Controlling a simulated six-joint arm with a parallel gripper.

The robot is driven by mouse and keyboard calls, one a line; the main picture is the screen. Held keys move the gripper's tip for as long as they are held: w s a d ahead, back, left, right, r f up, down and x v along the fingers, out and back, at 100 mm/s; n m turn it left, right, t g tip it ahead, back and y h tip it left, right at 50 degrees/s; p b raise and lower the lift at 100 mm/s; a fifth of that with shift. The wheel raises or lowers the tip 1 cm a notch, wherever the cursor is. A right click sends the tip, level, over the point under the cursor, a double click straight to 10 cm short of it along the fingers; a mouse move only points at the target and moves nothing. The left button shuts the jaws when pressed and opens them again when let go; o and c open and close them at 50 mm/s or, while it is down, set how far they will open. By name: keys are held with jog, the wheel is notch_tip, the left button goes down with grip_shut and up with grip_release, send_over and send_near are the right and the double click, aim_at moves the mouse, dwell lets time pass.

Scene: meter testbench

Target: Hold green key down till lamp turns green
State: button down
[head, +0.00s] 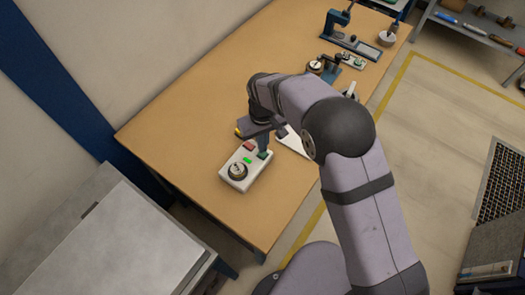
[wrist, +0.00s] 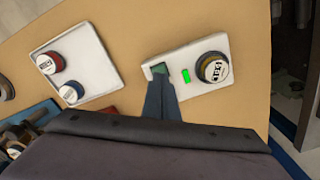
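A white meter box (head: 232,184) stands on the wooden bench, and it also shows in the wrist view (wrist: 200,90). It carries a round dial (head: 238,171), a red key (head: 249,146), a dark green key (wrist: 160,68) and a small lamp (wrist: 186,76). The lamp glows bright green in both views. My gripper (head: 263,148) points down with its fingers together, the tips at the green key. The tips appear to touch the key; how far it is pressed I cannot tell. The fingers hide the red key in the wrist view.
A white plate with round-capped parts (wrist: 100,75) lies beside the box, partly hidden by my arm in the head view. A press-like stand (head: 350,42) and small devices stand at the bench's far end. The bench left of the box is clear.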

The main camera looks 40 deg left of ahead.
jog(key=shift+r+p, duration=1.1)
jog(key=shift+r, duration=0.7)
